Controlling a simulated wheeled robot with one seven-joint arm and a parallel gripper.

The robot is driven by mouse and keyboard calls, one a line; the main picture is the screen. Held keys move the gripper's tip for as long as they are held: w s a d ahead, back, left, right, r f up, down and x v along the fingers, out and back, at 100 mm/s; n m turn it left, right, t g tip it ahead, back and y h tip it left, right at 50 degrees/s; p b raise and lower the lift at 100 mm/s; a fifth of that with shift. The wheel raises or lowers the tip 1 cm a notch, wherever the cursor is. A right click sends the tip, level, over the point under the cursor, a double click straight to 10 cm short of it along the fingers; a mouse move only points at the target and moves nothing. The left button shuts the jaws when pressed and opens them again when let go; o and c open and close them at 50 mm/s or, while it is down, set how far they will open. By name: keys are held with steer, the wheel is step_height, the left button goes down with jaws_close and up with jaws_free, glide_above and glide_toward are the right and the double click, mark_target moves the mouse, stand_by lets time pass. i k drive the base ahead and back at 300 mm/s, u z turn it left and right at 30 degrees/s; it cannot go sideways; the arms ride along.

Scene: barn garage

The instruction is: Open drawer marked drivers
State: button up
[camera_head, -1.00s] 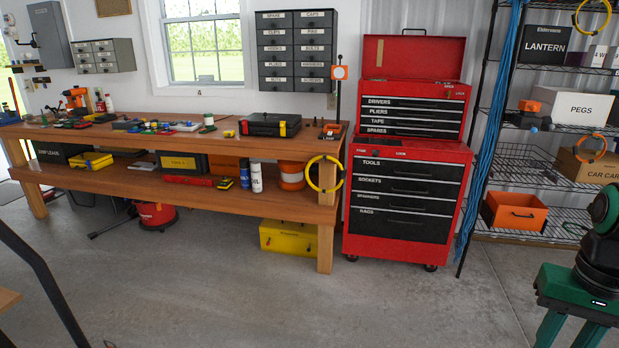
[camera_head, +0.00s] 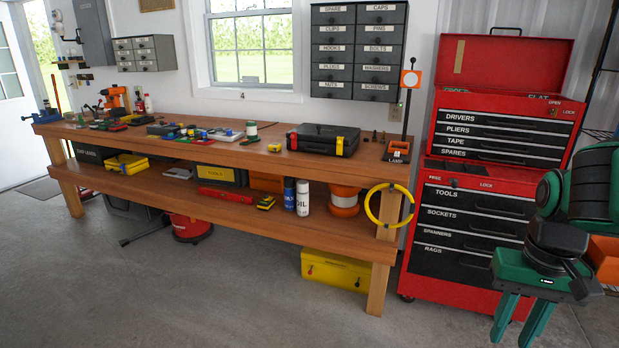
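The DRIVERS drawer (camera_head: 506,124) is the top drawer of the upper red tool chest, black-fronted and closed, with its white label at the left end. The PLIERS, TAPE and SPARES drawers sit below it, also closed. The red chest lid (camera_head: 500,62) stands open above. My gripper (camera_head: 518,318) hangs at the lower right, in front of the lower red cabinet and well below and nearer than the DRIVERS drawer. Its two green fingers point down and are apart, with nothing seen between them.
A long wooden workbench (camera_head: 240,160) stands left of the cabinet, with tools on top. A yellow hose ring (camera_head: 368,205) hangs at its right end, and an orange lamp (camera_head: 410,80) stands there. A yellow box (camera_head: 338,270) is beneath. The concrete floor in front is clear.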

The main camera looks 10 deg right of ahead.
mark_target(524, 122)
steer(key=z, duration=0.2)
steer(key=i, duration=1.25)
steer(key=z, duration=0.9)
steer(key=i, duration=0.95)
steer(key=z, duration=0.55)
